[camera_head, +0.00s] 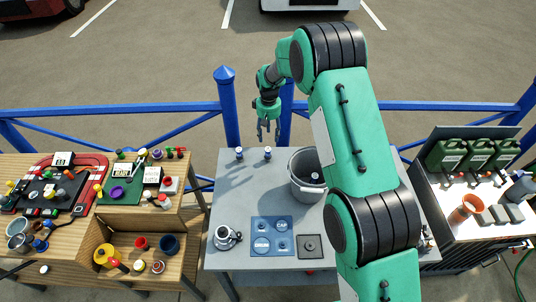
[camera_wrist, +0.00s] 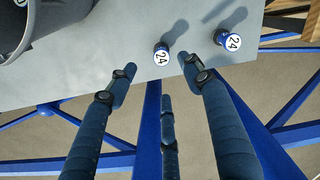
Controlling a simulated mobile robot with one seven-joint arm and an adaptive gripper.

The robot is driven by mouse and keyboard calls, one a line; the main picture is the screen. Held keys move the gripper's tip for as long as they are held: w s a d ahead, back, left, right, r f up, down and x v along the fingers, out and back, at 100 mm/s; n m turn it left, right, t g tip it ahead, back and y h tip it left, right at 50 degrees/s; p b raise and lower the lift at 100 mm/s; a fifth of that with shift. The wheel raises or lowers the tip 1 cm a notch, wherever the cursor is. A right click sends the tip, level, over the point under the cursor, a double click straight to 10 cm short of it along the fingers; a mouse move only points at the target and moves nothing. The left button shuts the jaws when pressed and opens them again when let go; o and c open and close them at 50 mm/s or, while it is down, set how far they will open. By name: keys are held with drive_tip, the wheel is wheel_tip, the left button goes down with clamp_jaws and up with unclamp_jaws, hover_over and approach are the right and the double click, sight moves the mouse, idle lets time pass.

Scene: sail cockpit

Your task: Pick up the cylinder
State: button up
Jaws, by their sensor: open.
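Two small blue cylinders with white tops marked 24 stand upright near the far edge of the grey table (camera_head: 232,185). The one nearer the bucket (camera_head: 267,154) also shows in the wrist view (camera_wrist: 161,56); the other (camera_head: 239,153) shows there too (camera_wrist: 229,42). I cannot tell which one the task means. My gripper (camera_head: 268,136) hangs fingers down near the table's far edge, close to the cylinder nearer the bucket. In the wrist view its three dark fingers (camera_wrist: 160,78) are spread, open and empty, with that cylinder between and beyond the two outer tips.
A grey bucket (camera_head: 300,186) stands close beside the cylinders. A kettle-like metal pot (camera_head: 224,237), a blue mat (camera_head: 271,224) and a dark square plate (camera_head: 310,247) lie nearer. A blue railing (camera_head: 170,107) runs behind the table.

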sight(268, 149)
drive_tip(key=shift+f, duration=0.2)
drive_tip(key=shift+f, duration=4.25)
drive_tip(key=shift+w+a+f+p, duration=0.1)
drive_tip(key=shift+f+p, duration=0.2)
drive_tip(key=shift+f, duration=1)
drive_tip(key=shift+w+a+f+p, duration=0.1)
drive_tip(key=shift+f+p, duration=0.2)
drive_tip(key=shift+f, duration=1)
clamp_jaws()
drive_tip(key=shift+r, duration=0.15)
drive_tip(key=shift+r+b, duration=0.4)
drive_tip(key=shift+r, duration=4.45)
